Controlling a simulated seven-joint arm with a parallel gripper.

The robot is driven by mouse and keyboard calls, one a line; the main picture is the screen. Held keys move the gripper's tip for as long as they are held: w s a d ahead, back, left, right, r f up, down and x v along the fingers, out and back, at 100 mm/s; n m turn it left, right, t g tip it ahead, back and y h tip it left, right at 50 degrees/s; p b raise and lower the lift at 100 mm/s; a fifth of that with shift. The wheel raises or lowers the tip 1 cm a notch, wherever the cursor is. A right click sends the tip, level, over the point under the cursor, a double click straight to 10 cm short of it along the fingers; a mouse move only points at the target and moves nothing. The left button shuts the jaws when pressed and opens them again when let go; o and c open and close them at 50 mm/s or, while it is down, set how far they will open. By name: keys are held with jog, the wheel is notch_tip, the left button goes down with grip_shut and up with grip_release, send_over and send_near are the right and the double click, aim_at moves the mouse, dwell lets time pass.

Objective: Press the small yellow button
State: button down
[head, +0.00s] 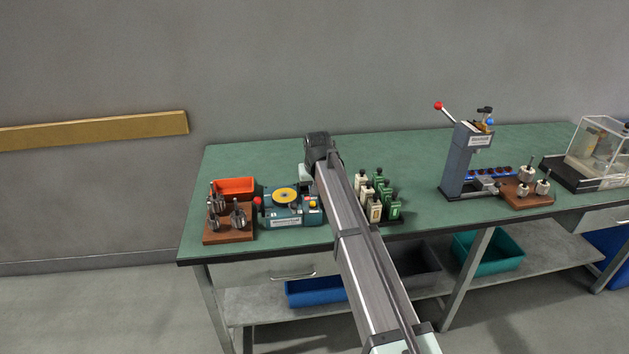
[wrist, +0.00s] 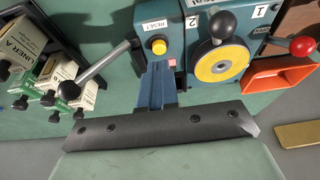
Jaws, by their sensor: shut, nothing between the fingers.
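The small yellow button (wrist: 158,46) sits in a dark round collar on the teal winding machine (wrist: 176,24), beside a RESET label. In the head view it shows as a small yellow spot (head: 313,204) at the machine's right end. My gripper (wrist: 158,66) is shut and empty. Its narrow blue fingers point at the machine just below the button in the wrist view; I cannot tell whether they touch it. In the head view my wrist (head: 318,148) is above the bench behind the machine, and the fingertips are hidden.
A grey lever (wrist: 98,70) with a dark knob slants left of the button. The large yellow disc (wrist: 220,64) and red-knobbed lever (wrist: 302,46) are to the right. Labelled bottles (wrist: 45,75) stand left. An orange bin (head: 235,187) and a wooden stand (head: 229,237) are beside the machine.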

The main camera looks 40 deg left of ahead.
aim_at(313, 204)
jog(key=shift+s+d+x, duration=0.1)
jog(key=shift+x, duration=0.6)
jog(key=shift+s+d+x, duration=0.1)
jog(key=shift+d+x, duration=0.05)
jog(key=shift+x, duration=0.55)
jog(key=shift+f, duration=0.2)
jog(key=shift+s+d+f, duration=0.1)
jog(key=shift+f, duration=0.9)
jog(key=w+a+v, duration=0.1)
jog(key=v, duration=1.3)
jog(key=shift+r, duration=0.55)
jog(key=shift+s, duration=0.1)
